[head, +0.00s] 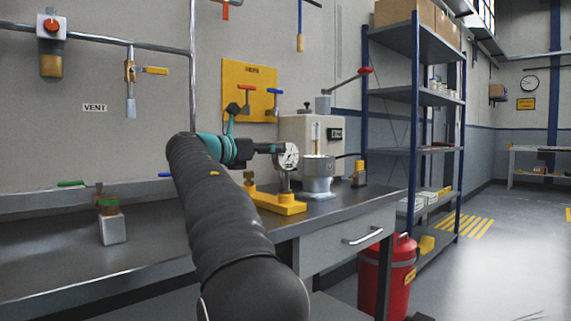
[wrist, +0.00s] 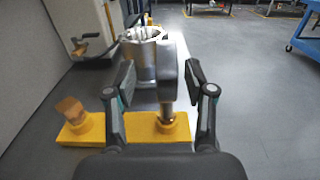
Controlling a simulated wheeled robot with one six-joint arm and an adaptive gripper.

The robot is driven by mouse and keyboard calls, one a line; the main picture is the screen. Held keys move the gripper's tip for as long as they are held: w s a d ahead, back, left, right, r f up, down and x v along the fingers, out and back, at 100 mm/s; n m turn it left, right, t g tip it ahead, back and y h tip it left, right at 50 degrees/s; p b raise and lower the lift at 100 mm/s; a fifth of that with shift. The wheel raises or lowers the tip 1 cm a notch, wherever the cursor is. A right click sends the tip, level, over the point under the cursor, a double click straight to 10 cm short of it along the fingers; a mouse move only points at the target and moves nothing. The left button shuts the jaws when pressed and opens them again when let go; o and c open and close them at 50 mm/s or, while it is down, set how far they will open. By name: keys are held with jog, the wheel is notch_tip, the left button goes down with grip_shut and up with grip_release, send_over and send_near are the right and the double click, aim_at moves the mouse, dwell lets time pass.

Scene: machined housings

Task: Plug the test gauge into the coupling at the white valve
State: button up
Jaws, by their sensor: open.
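The test gauge (head: 288,157) has a round white dial and stands upright on a yellow stand (head: 282,206) on the bench. In the wrist view the gauge (wrist: 168,78) is a grey disc seen edge-on, with a brass stem going down to the yellow stand (wrist: 160,130). My gripper (head: 277,149) is at the gauge. In the wrist view my gripper (wrist: 160,80) is open, with one finger on each side of the gauge. Gaps show beside the disc; I cannot tell whether either finger touches. I cannot make out a white valve or its coupling.
A silver cylinder (head: 317,178) stands just behind the gauge, by a pale box (head: 298,131). A yellow-handled valve (head: 131,72) hangs from the wall pipe. A metal block with a green-topped fitting (head: 112,228) sits on the left bench. A shelf rack (head: 412,92) stands right.

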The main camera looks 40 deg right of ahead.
aim_at(286, 171)
jog(key=d, duration=0.2)
jog(key=d+b, duration=0.1)
jog(key=d, duration=0.2)
jog(key=shift+s+f, duration=0.15)
grip_shut()
